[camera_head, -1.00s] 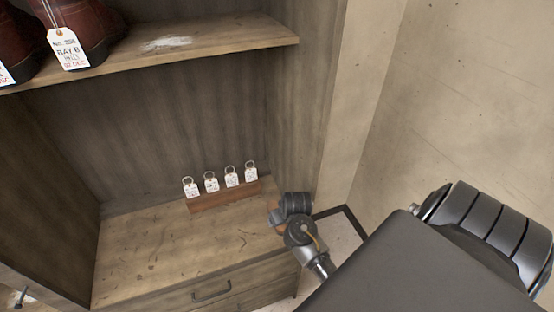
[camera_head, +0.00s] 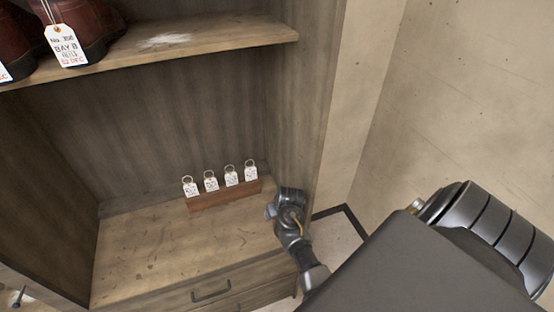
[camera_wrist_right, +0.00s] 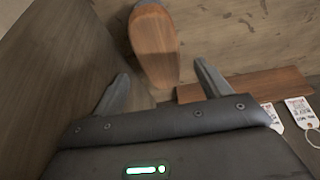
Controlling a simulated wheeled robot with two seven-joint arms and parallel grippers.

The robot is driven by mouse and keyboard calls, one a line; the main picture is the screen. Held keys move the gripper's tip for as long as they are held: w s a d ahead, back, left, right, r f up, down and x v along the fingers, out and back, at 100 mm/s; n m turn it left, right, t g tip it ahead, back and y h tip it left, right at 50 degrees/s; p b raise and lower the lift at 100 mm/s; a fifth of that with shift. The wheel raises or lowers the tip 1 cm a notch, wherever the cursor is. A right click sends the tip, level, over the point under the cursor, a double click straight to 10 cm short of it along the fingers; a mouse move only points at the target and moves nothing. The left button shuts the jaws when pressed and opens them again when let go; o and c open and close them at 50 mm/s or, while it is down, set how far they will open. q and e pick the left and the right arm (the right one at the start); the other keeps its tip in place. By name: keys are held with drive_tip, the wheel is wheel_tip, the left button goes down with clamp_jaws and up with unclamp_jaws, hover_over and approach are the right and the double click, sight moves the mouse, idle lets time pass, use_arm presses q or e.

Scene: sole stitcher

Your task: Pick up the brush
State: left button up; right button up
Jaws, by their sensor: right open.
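In the head view my right gripper (camera_head: 272,211) is at the right end of the cabinet's lower surface, and I cannot make out the brush there. My left gripper is not in view.
A wooden rack (camera_head: 225,195) with several tagged rings stands left of my right gripper. The cabinet's side wall (camera_head: 305,110) is close on the right. A shelf (camera_head: 200,45) with dark red boots (camera_head: 85,22) is above. The front-left lower surface (camera_head: 150,255) is clear.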

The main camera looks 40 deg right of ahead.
drive_tip(key=x, duration=0.5)
drive_tip(key=shift+w+p, duration=0.2)
drive_tip(key=shift+p, duration=0.1)
drive_tip(key=c, duration=1.2)
drive_tip(key=shift+r, duration=0.1)
drive_tip(key=shift+a+r+b, duration=0.1)
drive_tip(key=shift+r+b, duration=0.05)
drive_tip(key=shift+b, duration=0.2)
wheel_tip(320, 180, up, 11)
drive_tip(key=w+a, duration=0.2)
drive_tip(key=a, duration=0.4)
drive_tip(key=w+a+b, duration=0.1)
drive_tip(key=w+a, duration=0.1)
drive_tip(key=a, duration=0.4)
drive_tip(key=w+a, duration=0.2)
drive_tip(key=a, duration=0.4)
drive_tip(key=shift+w+a+b, duration=0.25)
drive_tip(key=shift+a+b, duration=0.1)
drive_tip(key=shift+b, duration=0.05)
